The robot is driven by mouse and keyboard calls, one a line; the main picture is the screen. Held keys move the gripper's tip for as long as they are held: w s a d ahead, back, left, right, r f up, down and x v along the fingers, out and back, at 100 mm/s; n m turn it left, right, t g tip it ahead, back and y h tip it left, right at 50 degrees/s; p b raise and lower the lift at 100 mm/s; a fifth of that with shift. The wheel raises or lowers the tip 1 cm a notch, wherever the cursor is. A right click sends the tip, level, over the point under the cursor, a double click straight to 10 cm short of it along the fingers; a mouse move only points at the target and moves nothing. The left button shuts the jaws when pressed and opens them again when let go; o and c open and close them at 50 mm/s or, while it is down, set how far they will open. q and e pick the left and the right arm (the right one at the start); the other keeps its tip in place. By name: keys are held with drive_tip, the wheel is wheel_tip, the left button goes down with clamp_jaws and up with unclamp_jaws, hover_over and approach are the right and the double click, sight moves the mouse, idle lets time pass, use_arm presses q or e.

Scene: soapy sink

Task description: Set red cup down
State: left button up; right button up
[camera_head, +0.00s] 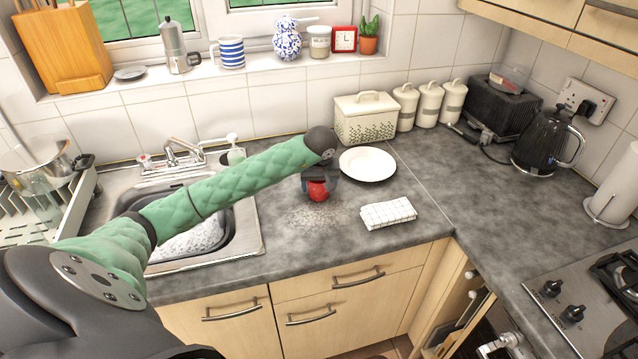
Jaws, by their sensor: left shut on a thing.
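The red cup (318,191) is at the middle of the grey counter, between the sink and the folded cloth. My left arm reaches across the sink from the left. My left gripper (319,180) points down and is shut on the red cup. The gripper and wrist hide the upper part of the cup. The cup is at or just above the counter top; I cannot tell whether it touches. My right gripper is not in view.
A white plate (368,164) lies right behind the cup. A folded checked cloth (388,213) lies to its right. The soapy sink (200,238) is to the left. A cream bread bin (366,118) stands at the back.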

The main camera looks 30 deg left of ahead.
sight(320, 194)
use_arm(q)
drive_tip(key=shift+f, duration=0.1)
drive_tip(key=o, duration=1.1)
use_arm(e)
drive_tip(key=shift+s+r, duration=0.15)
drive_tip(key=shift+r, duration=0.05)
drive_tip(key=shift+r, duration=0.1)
use_arm(q)
drive_tip(key=shift+r, duration=0.2)
drive_tip(key=shift+r+b, duration=0.25)
drive_tip(key=shift+b, duration=0.05)
drive_tip(key=b+v, duration=0.4)
drive_tip(key=v, duration=0.7)
drive_tip(key=shift+s+d+r+b, duration=0.1)
drive_tip(key=shift+d+r+b, duration=0.05)
drive_tip(key=shift+b, duration=0.15)
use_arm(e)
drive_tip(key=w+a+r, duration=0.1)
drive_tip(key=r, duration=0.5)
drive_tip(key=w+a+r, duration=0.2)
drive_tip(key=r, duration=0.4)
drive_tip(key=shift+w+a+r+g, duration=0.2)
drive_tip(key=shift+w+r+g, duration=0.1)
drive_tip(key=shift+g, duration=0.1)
